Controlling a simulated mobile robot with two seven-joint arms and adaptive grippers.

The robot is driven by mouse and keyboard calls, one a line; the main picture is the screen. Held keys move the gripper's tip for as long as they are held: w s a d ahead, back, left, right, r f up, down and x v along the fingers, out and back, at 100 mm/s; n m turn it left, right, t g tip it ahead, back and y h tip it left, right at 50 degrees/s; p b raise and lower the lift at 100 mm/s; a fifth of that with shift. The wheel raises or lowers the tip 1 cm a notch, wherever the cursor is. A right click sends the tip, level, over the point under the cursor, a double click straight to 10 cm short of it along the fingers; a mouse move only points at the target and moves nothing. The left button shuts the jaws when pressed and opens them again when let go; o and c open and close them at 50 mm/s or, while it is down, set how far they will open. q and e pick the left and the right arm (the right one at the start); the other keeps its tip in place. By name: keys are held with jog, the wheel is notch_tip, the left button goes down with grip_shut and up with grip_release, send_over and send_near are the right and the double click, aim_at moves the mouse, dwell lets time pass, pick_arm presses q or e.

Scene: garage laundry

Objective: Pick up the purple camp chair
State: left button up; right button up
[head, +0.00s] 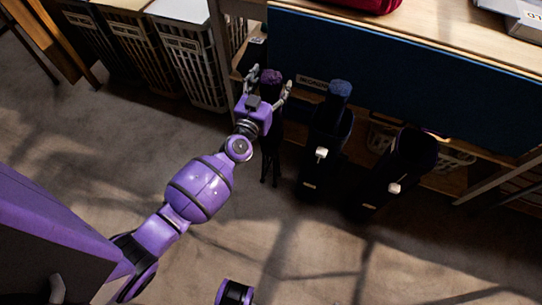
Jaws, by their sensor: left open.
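The purple camp chair (271,77) is folded and stands upright against the front of the bench, its purple top showing and its dark legs reaching down to the floor. My left gripper (269,82) is open, with one finger on each side of the chair's upper part. The palm and wrist hide the middle of the chair. I cannot tell whether the fingers touch it. Of my right arm, only a purple piece shows at the bottom edge; its gripper is not in view.
The bench (440,25) with a blue panel (400,75) stands behind the chairs. The floor (300,240) in front is clear.

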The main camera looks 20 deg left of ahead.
pick_arm(q)
jog(key=shift+c, duration=0.5)
grip_shut()
jog(key=shift+r, duration=0.25)
jog(key=shift+w, duration=0.1)
